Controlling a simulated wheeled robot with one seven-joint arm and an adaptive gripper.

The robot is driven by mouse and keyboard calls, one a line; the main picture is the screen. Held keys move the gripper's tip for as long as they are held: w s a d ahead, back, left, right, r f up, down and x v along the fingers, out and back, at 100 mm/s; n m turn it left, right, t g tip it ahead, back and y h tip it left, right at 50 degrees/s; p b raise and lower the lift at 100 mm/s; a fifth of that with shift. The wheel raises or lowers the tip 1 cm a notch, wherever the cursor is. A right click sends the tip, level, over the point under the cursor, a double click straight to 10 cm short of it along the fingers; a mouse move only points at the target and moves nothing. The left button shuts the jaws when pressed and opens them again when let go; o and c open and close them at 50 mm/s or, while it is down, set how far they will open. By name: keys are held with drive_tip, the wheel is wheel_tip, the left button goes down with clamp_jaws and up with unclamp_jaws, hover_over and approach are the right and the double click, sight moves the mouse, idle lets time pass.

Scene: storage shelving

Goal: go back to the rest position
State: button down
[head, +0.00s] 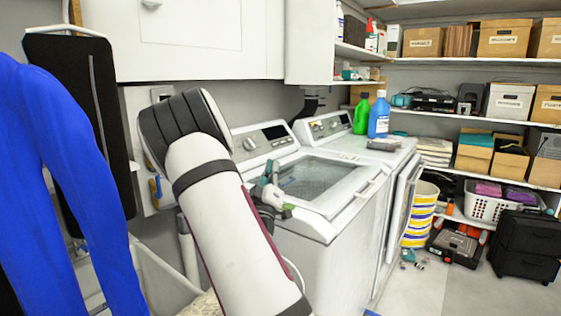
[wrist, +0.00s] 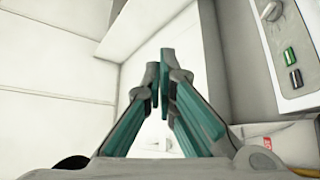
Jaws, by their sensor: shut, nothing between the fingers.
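My gripper (wrist: 160,78) has teal fingers that come together at the tips in the wrist view, with nothing between them. In the head view my gripper (head: 272,172) is partly hidden behind my white arm. It appears in front of the top-loading washing machine (head: 325,204), near its glass lid. I cannot tell whether it touches the machine.
A second machine (head: 372,155) stands to the right, bearing a green bottle (head: 362,114) and a blue bottle (head: 379,116). White cabinets (head: 195,35) hang above. Shelves with boxes (head: 503,38) line the right wall. Some floor (head: 425,290) is clear at the lower right.

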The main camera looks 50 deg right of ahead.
drive_tip(key=shift+s+a+f, duration=0.1)
drive_tip(key=shift+a+f, duration=0.6)
drive_tip(key=shift+a, duration=0.15)
drive_tip(key=shift+a+f, duration=0.65)
drive_tip(key=shift+a, duration=0.2)
